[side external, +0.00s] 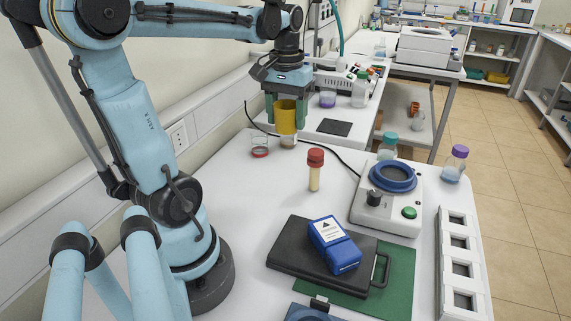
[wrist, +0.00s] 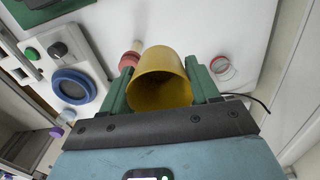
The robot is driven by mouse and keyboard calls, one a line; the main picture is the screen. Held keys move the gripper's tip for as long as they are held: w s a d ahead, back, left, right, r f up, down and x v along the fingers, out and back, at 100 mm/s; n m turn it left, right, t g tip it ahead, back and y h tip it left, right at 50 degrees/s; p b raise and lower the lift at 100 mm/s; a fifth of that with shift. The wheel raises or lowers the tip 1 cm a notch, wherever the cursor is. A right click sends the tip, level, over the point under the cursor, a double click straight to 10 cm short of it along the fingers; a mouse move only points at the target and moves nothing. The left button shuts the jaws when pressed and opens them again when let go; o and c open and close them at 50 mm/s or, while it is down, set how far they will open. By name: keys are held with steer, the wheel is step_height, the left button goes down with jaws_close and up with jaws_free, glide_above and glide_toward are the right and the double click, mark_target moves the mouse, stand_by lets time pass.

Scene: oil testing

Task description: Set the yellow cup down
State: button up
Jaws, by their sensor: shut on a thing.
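The yellow cup (side external: 287,118) is in my gripper (side external: 286,112), held between its two green fingers. In the side view it is near the back of the white table, and it appears to be above the surface. In the wrist view the yellow cup (wrist: 160,78) sits between the fingers of my gripper (wrist: 163,85), with its open mouth toward the camera. A small glass vessel with brownish content (side external: 288,142) shows just below the cup in the side view; the cup partly hides it. I cannot tell the exact gap between them.
A glass beaker with red content (side external: 260,147) stands to the left of the cup. A red-capped tube (side external: 315,170) stands nearer. A white device with a blue ring (side external: 390,190) and a black case (side external: 318,262) are further right and front. Free white table (side external: 225,195) lies front left.

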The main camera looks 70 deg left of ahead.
steer(key=w+d, duration=0.3)
steer(key=w, duration=1.2)
steer(key=shift+n, duration=0.3)
steer(key=a+f, duration=0.7)
steer(key=f, duration=0.1)
steer(key=a+f, duration=0.4)
steer(key=f, duration=0.1)
steer(key=shift+a, duration=0.35)
steer(key=shift+f, duration=1.95)
steer(key=shift+f, duration=0.15)
steer(key=o, duration=1)
